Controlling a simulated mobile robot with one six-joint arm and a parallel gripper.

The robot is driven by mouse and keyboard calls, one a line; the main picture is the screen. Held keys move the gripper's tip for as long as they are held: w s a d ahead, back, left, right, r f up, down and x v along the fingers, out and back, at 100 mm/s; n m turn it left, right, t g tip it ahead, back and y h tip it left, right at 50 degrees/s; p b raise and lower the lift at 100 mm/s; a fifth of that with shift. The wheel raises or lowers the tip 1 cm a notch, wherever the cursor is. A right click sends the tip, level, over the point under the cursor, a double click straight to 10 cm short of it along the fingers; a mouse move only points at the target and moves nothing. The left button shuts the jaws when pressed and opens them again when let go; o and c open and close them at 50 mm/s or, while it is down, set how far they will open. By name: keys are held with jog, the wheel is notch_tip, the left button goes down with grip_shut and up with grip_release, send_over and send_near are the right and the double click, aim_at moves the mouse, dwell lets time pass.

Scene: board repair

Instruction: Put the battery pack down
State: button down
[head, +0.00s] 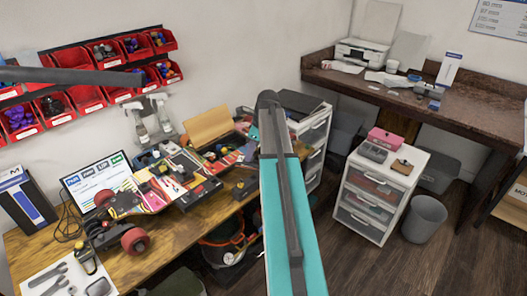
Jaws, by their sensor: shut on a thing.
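My gripper does not show in the head view. My own arm, a teal and dark grey link, crosses the middle of the view and hides part of the room behind it. I cannot make out a battery pack with certainty. The wooden workbench (185,232) on the left carries a board with red wheels (135,241), and dark items lie among the clutter behind it.
Red bins (70,60) hang on the wall. A white drawer cart (381,191) with a pink box (386,138) on top stands right of my arm, beside a grey waste bin (425,219). A dark counter (470,122) holds a printer (361,54). Open floor lies at lower right.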

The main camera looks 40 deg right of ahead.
jog(key=a+n+g+b, duration=0.1)
jog(key=a+n, duration=0.8)
jog(key=a, duration=1.1)
jog(key=w+a+n+g+b, duration=0.1)
jog(key=a+n, duration=0.9)
jog(key=a, duration=1)
jog(key=g+b, duration=0.1)
jog(key=g, duration=0.1)
jog(key=shift+w+f+g+y+b, duration=0.15)
jog(key=shift+f+g+y+b, duration=0.15)
jog(key=shift+f+g+y, duration=0.1)
